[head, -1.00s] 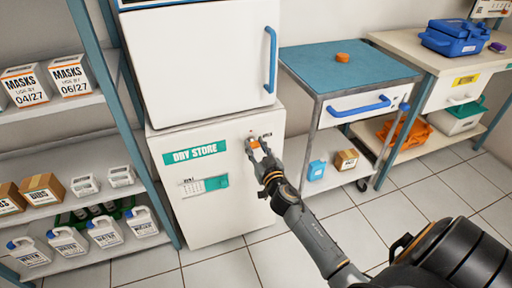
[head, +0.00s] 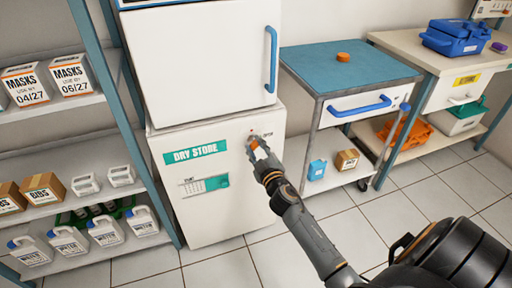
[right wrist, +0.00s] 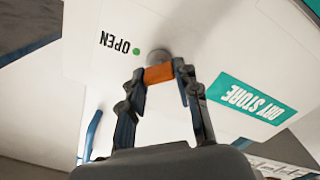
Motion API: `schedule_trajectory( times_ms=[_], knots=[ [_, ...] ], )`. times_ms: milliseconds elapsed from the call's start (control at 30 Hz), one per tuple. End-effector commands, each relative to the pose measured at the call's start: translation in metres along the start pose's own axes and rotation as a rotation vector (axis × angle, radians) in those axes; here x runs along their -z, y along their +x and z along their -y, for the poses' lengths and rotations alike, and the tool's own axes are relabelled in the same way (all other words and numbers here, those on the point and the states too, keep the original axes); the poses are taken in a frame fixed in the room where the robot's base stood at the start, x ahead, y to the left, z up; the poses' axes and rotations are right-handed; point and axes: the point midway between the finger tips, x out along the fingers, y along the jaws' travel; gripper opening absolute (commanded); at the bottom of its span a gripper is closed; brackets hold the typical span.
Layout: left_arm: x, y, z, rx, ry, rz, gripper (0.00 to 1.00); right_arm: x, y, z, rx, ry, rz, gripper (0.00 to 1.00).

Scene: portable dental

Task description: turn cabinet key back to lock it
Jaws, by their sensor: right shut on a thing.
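The white dry store cabinet (head: 218,226) stands below a white fridge-like unit, with a green "DRY STORE" label (head: 195,152) on its door. An orange key (right wrist: 158,73) sits at the round grey lock (right wrist: 158,57) in the door's upper right part. My right gripper (right wrist: 160,76) is shut on the orange key, one finger on each side. In the head view it reaches the lock from the lower right and mostly covers the key. In the wrist view an "OPEN" mark with a green dot (right wrist: 137,51) is beside the lock. My left gripper is not in view.
A trolley (head: 345,75) with a blue top and a blue drawer handle stands right of the cabinet. A shelf rack (head: 70,110) with mask boxes and white bottles stands on the left. The tiled floor in front is clear.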

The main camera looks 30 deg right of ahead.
Motion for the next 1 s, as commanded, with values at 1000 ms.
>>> schedule_trajectory(
  times_ms=[1000],
  knots=[
    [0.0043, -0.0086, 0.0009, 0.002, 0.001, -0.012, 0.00, -0.0014, -0.0001, 0.0036, 0.001, -0.797, 0.000, 0.00]
  ],
)
